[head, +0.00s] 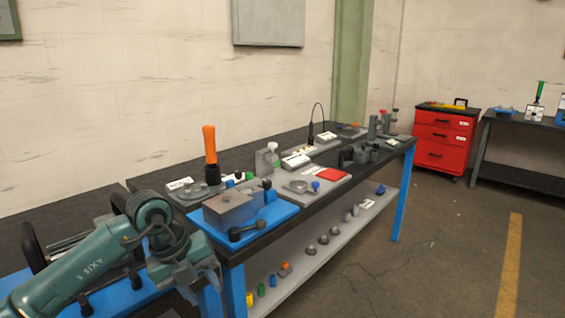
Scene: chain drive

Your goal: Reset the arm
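My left arm comes in from the lower left as a teal arm. Its gripper (200,280) hangs at the near left corner of the workbench (330,203), in front of the bench edge. The fingers are small and partly cut off by the dark background, so I cannot tell whether they are open or shut. I see no object clearly held in it. My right arm and gripper are not in view.
A blue plate with a metal block (230,207) lies near the gripper, with an orange-handled tool (209,145) behind. A lower shelf (335,243) holds several small parts. A red cabinet (444,137) stands beyond.

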